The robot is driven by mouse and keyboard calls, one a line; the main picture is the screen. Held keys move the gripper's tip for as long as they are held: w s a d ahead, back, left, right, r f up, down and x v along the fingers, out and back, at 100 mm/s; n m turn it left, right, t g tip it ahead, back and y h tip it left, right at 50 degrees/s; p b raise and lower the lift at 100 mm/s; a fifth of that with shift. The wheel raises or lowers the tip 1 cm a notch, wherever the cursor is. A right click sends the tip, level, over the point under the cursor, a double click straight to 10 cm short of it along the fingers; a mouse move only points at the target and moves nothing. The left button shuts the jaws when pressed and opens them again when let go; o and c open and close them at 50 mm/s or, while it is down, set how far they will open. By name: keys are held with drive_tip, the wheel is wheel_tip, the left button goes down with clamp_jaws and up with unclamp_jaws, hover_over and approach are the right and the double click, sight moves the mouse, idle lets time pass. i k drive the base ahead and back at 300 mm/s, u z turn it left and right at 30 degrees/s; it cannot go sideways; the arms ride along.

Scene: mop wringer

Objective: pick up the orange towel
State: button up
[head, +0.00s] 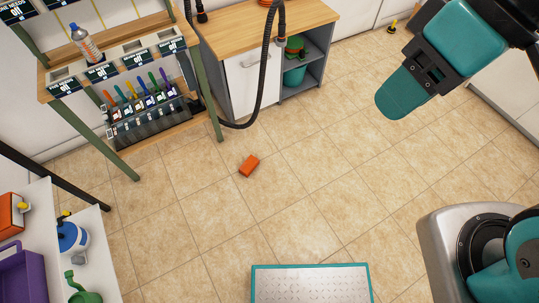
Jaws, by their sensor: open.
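A small orange folded piece (249,166), which looks like the orange towel, lies on the tiled floor near the middle of the view, in front of the shelf's right leg. My gripper (396,104) is at the upper right, raised above the floor and pointing down and left. It is well to the right of the towel and apart from it. I see it from the side, so one finger hides the other, and nothing shows held in it.
A green-legged shelf (131,159) with bottles and brushes stands at the left. A wood-topped cabinet (246,43) with a black hose is behind. A white shelf (36,213) with a purple bin is at lower left. Floor around the towel is clear.

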sight(250, 164)
drive_tip(key=z, duration=0.1)
drive_tip(key=i, duration=0.8)
drive_tip(key=u, duration=0.6)
drive_tip(key=i, duration=0.55)
drive_tip(key=u, duration=0.5)
